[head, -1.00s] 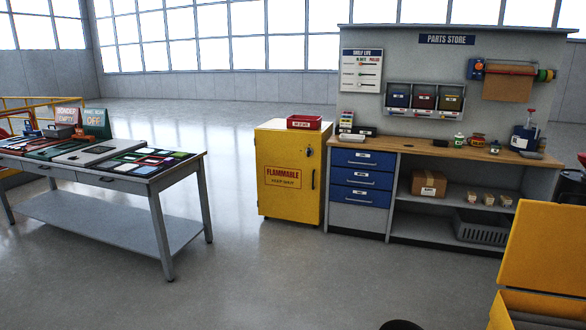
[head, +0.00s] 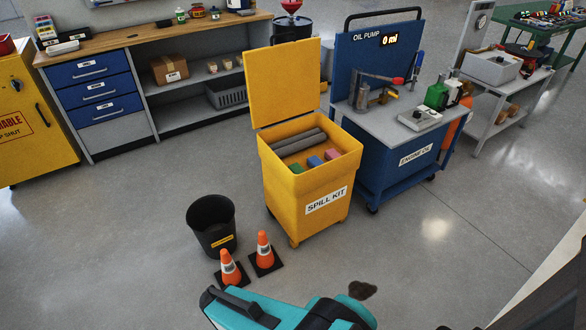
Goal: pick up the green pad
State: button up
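A small green pad (head: 295,168) lies inside the open yellow spill kit bin (head: 308,190), at the left of its front row. A blue pad (head: 314,162) and a pink pad (head: 332,154) lie to its right. Grey rolls (head: 300,143) lie behind them. The bin's yellow lid stands raised at the back. A teal and black part of my own body shows at the bottom of the head view. My gripper's fingers are not visible.
A black bucket (head: 211,226) and two orange cones (head: 263,251) stand on the floor in front of the bin. A blue engine oil cart (head: 400,150) stands close at the bin's right. Open floor lies left and right.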

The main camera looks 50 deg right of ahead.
aim_at(295, 168)
jog(key=z, duration=5)
jog(key=i, duration=0.1)
jog(key=u, duration=3.45)
jog(key=k, duration=0.6)
jog(key=u, duration=0.1)
jog(key=i, duration=0.65)
jog(key=z, duration=0.05)
